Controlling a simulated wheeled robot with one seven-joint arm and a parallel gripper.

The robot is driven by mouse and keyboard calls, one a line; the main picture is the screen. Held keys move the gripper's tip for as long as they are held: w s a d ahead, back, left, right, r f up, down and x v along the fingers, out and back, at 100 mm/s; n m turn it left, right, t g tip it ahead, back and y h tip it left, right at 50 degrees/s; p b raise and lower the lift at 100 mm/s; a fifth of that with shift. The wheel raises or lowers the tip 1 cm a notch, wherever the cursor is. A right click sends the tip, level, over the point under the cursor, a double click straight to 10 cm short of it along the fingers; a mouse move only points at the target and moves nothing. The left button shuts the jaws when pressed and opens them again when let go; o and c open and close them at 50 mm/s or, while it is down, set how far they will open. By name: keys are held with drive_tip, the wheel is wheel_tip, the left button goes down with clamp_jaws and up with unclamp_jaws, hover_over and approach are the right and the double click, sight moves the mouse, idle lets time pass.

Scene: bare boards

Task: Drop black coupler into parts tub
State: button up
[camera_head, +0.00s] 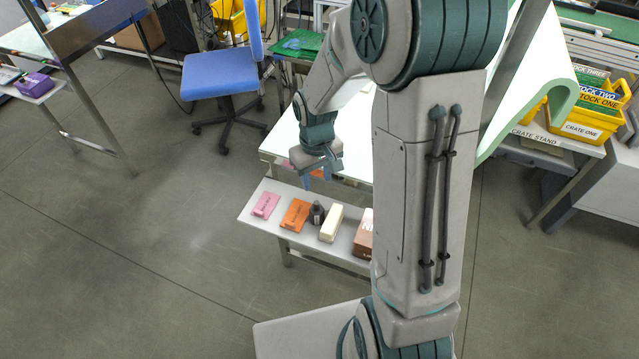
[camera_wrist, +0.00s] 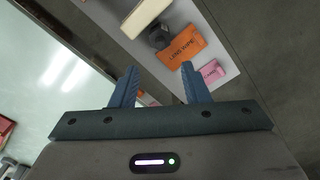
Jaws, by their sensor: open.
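The black coupler (camera_head: 316,213) stands on a low grey shelf (camera_head: 252,222), between an orange packet and a cream block. In the wrist view the black coupler (camera_wrist: 158,38) lies beyond the fingertips, between the same two things. My gripper (camera_head: 318,172) is above the shelf, a little behind the coupler in the head view. In the wrist view my gripper (camera_wrist: 160,72) has its blue fingers spread with nothing between them. I cannot make out a parts tub for certain in either view.
On the shelf are a pink packet (camera_head: 266,205), the orange lens wipe packet (camera_head: 295,215), the cream block (camera_head: 331,223) and a brown box (camera_head: 363,238). A white table (camera_head: 285,140) stands behind. A yellow crate (camera_head: 580,125) is on a stand at right.

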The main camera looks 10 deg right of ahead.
drive_tip(key=s+d+r+m+t, duration=0.2)
drive_tip(key=s+r+m, duration=0.1)
drive_tip(key=s+r, duration=1.2)
drive_tip(key=shift+s+d+r+t, duration=0.15)
drive_tip(key=shift+r+t, duration=0.1)
drive_tip(key=shift+t, duration=0.15)
drive_tip(key=shift+s+r, duration=0.1)
drive_tip(key=shift+s, duration=0.2)
drive_tip(key=shift+c, duration=0.6)
